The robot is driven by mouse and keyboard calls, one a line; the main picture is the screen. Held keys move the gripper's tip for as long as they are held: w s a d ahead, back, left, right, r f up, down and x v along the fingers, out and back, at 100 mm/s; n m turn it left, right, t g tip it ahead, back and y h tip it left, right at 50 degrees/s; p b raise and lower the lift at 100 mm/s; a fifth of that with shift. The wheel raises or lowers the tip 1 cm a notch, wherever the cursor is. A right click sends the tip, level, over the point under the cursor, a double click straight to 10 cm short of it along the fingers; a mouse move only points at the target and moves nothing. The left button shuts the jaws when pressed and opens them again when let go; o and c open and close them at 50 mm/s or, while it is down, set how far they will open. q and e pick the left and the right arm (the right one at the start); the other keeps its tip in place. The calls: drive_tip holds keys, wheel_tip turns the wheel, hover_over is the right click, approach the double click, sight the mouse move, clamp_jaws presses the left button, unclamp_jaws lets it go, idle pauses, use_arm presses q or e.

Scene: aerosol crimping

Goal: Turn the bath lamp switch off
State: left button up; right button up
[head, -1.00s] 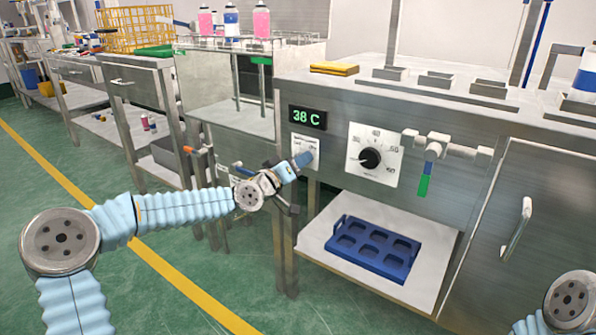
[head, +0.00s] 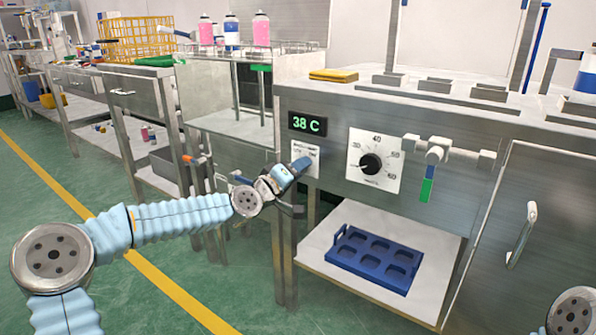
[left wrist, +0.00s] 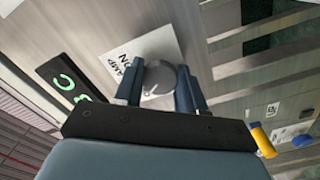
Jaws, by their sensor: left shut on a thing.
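The bath lamp switch is a round grey knob (left wrist: 160,78) on a white plate (left wrist: 168,47) in the left wrist view. The print beside it reads "LAMP" and "ON". In the head view the plate (head: 304,149) is on the front of the steel bench, just under the green 38 C display (head: 307,123). My left gripper (head: 300,166) is at the plate and hides the knob there. In the left wrist view its two dark blue fingers (left wrist: 159,92) are on either side of the knob, shut on it. My right gripper is out of view.
A dial with a black knob (head: 371,163) is right of the plate. A valve with a green handle (head: 427,188) sticks out farther right. A blue tray (head: 375,258) lies on the shelf below. A steel cart (head: 232,125) stands to the left.

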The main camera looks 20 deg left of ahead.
use_arm(q)
drive_tip(key=o, duration=1.1)
drive_tip(key=shift+c, duration=0.2)
drive_tip(key=p+v, duration=0.1)
drive_tip(key=v, duration=1.2)
drive_tip(key=shift+s, duration=0.4)
drive_tip(key=shift+a, duration=0.1)
